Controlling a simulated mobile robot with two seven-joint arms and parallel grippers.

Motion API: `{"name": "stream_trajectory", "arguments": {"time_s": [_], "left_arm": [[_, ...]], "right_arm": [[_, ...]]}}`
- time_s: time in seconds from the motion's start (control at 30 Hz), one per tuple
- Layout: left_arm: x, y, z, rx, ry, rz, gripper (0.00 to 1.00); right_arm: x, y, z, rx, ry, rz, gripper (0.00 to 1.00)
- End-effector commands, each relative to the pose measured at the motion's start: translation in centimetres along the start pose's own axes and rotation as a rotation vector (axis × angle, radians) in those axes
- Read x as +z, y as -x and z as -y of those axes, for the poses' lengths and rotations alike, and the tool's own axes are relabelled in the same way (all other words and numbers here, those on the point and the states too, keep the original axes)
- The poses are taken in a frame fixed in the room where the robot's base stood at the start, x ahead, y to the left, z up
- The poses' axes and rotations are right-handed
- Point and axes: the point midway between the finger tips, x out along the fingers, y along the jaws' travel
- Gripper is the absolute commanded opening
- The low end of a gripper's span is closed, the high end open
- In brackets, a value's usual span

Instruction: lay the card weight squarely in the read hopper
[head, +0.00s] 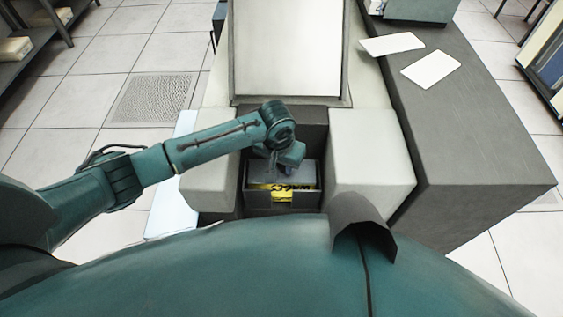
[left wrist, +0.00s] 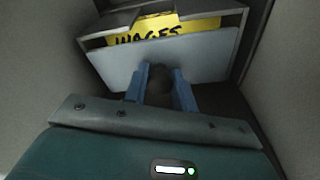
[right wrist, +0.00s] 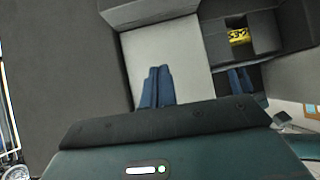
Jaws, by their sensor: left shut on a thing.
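The card weight (left wrist: 115,68) is a pale grey plate with a dark knob in the left wrist view. My left gripper (left wrist: 160,90) is shut on the knob, one blue finger on each side. In the head view the left gripper (head: 290,158) is down between the pale side blocks. The plate (head: 305,172) shows at the read hopper (head: 304,198), a dark grey box. A yellow card marked WAGES (head: 283,187) stands beside the plate. I cannot tell whether the plate rests squarely. My right gripper (right wrist: 157,88) is shut and empty, its fingers together.
Pale blocks flank the hopper left (head: 210,165) and right (head: 370,155). A sloping pale panel (head: 290,45) rises behind. The dark counter (head: 470,150) on the right holds two white sheets (head: 430,69). The floor at left is open.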

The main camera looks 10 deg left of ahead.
Motion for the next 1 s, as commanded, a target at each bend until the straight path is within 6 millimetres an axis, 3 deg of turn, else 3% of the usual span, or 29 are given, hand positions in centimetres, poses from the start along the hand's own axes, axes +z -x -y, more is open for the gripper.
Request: {"name": "stream_trajectory", "arguments": {"time_s": [0.27, 0.7, 1.0], "left_arm": [[0.0, -0.3, 0.0, 0.001, 0.0, -0.002, 0.0], [0.3, -2.7, 0.0, 0.001, 0.001, -0.001, 0.0], [0.3, -2.9, 0.0, 0.001, 0.0, -0.002, 0.0]], "right_arm": [[0.2, -0.1, 0.0, -0.001, 0.002, 0.001, 0.0], [0.5, -0.6, 0.2, -0.011, 0.013, -0.016, 0.0], [-0.1, -0.4, 0.3, -0.017, 0.017, -0.03, 0.0]]}}
